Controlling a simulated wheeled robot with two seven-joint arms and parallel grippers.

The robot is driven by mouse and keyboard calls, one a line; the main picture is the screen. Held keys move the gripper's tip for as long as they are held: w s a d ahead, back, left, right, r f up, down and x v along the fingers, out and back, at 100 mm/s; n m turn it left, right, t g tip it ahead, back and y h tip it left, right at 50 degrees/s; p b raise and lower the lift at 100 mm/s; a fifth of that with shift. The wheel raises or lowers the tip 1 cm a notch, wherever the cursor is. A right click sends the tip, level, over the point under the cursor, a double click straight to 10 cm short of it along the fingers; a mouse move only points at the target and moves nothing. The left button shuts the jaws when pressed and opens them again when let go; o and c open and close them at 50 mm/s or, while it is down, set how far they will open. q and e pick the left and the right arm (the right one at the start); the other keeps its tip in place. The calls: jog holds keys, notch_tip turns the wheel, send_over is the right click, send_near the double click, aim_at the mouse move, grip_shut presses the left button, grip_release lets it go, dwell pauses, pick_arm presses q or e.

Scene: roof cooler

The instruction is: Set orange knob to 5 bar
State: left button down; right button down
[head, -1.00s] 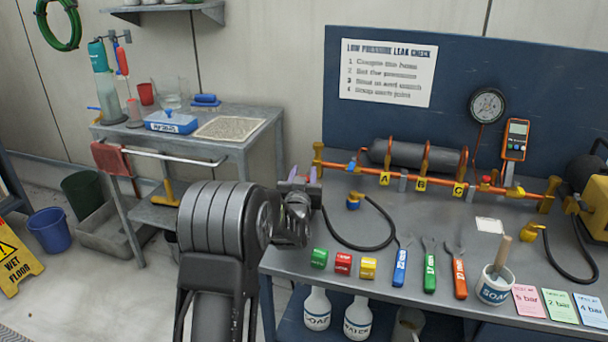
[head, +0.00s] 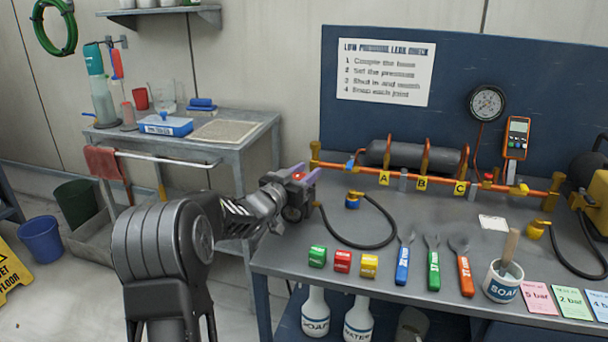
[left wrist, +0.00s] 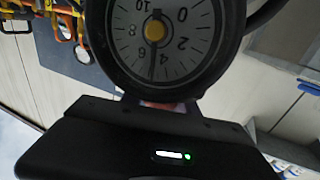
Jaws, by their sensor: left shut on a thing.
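Only a small patch of the knob shows between the fingers. A dark gauge body (head: 292,213) sits just below the hand. In the left wrist view, the gauge's dial (left wrist: 180,72) is close up, with a yellow hub and marks from 0 to 10. Its needle points between 4 and 6, about 5. A reddish patch of the knob (left wrist: 163,106) shows below the dial, mostly hidden. My right gripper is out of view.
A black hose (head: 345,242) loops from beside the gauge across the workbench (head: 385,285). Green, red and yellow blocks (head: 343,261) and several wrenches (head: 433,265) lie along the front. Behind stands an orange pipe (head: 440,180). A side table (head: 245,125) is at left.

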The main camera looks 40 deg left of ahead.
pick_arm(q)
jog(key=shift+d+m+h+p, duration=0.1)
jog(key=shift+m+h+p, duration=0.4)
jog(key=shift+h, duration=0.3)
jog(key=c, duration=0.9)
grip_release()
jog(key=s, duration=0.7)
jog(key=shift+s, duration=0.45)
